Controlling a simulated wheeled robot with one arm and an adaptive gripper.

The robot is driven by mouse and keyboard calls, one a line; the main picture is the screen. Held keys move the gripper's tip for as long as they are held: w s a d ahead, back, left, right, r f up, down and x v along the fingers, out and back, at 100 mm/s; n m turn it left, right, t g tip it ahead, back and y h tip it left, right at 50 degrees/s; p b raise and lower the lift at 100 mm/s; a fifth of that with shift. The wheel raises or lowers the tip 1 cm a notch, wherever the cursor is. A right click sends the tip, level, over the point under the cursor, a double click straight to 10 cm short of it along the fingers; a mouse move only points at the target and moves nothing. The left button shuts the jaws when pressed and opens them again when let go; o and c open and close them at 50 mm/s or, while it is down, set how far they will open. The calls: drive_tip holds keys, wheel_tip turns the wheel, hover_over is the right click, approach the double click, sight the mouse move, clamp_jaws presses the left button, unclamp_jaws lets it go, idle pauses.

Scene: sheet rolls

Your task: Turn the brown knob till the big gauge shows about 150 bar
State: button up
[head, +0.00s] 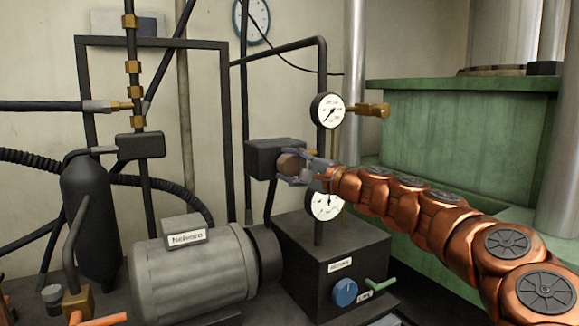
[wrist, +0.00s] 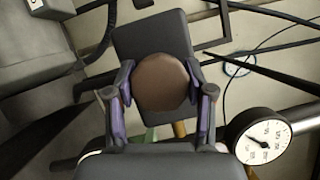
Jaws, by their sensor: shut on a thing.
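The brown knob (wrist: 162,82) sits on the face of a dark valve block (wrist: 135,38). My gripper (wrist: 161,92) has its two purple-padded fingers on either side of the knob and is shut on it. In the head view the knob (head: 290,164) shows between my fingers (head: 299,178) in front of the block (head: 262,158). A white round gauge (head: 328,111) stands above and right of my gripper; it also shows in the wrist view (wrist: 258,137). A second gauge (head: 325,203) below is partly hidden by my arm. Neither scale can be read clearly.
A grey motor (head: 190,275) stands at lower left. A dark box (head: 338,258) with a blue knob (head: 344,292) and a green lever (head: 376,285) is below my arm. Dark pipes surround the block. A green machine (head: 460,130) stands at right.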

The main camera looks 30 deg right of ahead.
drive_tip(key=shift+m, duration=0.3)
drive_tip(key=o, duration=1.2)
drive_tip(key=shift+v, duration=6.05)
drive_tip(key=shift+a+f, duration=0.1)
